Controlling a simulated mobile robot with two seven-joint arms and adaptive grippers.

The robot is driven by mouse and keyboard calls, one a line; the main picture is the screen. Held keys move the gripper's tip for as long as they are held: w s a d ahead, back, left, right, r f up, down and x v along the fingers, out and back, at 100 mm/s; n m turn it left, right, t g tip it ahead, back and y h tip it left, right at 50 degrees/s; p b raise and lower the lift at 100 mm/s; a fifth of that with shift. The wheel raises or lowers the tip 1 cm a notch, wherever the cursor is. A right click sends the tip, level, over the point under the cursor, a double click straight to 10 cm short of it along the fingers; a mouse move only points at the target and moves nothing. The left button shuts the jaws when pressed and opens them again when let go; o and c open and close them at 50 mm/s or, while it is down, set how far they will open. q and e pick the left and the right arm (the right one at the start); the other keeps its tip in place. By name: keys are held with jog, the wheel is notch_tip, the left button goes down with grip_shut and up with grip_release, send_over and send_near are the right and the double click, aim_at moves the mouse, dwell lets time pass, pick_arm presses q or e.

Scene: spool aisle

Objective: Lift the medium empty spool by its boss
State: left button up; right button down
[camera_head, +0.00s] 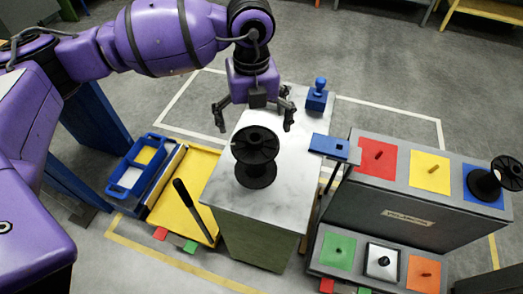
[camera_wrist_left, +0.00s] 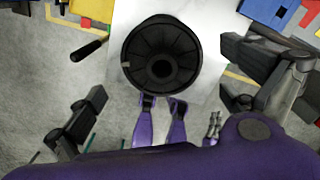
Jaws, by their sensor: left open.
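A black spool (camera_head: 257,176) stands upright on the marble-topped table, with a round boss in the middle of its upper flange. In the left wrist view the spool (camera_wrist_left: 150,38) is seen from above, its round flange filling the upper middle. My left gripper (camera_head: 255,126) is open, its fingers spread and pointing down beyond the spool, apart from it. A second black spool (camera_head: 483,184) sits on the blue square of the grey stand. My right gripper is not seen.
A blue knobbed block (camera_head: 317,99) stands on the table's far corner. The grey stand (camera_head: 400,215) with coloured, pegged squares is at the right. A blue tray (camera_head: 122,187) and a yellow tray (camera_head: 202,166) with a black-handled tool (camera_head: 190,207) lie left of the table.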

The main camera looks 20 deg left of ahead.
aim_at(254, 144)
pick_arm(q)
notch_tip(254, 144, down, 8)
jog(key=shift+r, duration=0.2)
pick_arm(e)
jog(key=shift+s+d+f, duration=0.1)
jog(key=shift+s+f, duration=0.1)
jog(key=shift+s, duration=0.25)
pick_arm(q)
jog(key=c, duration=1.5)
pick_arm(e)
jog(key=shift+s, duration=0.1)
pick_arm(q)
jog(key=shift+r, duration=0.15)
